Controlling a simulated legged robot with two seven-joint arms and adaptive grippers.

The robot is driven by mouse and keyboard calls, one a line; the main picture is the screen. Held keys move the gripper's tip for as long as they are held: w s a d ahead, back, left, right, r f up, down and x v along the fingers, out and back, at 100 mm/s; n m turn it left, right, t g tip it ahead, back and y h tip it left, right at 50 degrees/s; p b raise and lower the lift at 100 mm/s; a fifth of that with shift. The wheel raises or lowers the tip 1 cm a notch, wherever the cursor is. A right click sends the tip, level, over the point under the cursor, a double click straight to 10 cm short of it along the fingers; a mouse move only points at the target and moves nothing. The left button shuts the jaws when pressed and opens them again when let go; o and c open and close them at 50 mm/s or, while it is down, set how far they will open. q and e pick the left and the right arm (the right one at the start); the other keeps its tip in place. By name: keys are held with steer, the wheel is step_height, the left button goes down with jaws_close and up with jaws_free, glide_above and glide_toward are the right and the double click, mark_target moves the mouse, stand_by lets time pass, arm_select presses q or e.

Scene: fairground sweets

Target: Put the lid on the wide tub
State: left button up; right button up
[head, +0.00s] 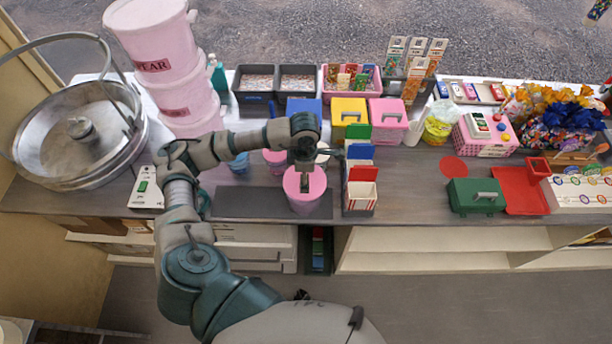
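A pink tub (304,203) stands on a dark mat at the front of the counter. Its top is pink and partly covered by my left gripper (305,184). The gripper points straight down at the middle of that top. I cannot tell whether a separate lid is there, or whether the fingers are shut on anything. A smaller pink tub (274,160) and a blue one (239,165) stand behind, partly hidden by my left arm. No label shows which tub is the wide one. My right gripper is not in view.
A striped box and coloured cards (361,190) stand close right of the tub. Stacked pink buckets (158,65) and a large metal pan (70,140) stand left. A green handled box (476,197) and red tray (520,195) are right. The dark mat (240,203) has free room.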

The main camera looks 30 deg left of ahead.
arm_select(q)
steer(key=o, duration=1)
steer(key=shift+r, duration=0.15)
steer(key=shift+r+p, duration=1.95)
steer(key=shift+r, duration=1.45)
jaws_close()
steer(key=shift+f, duration=0.15)
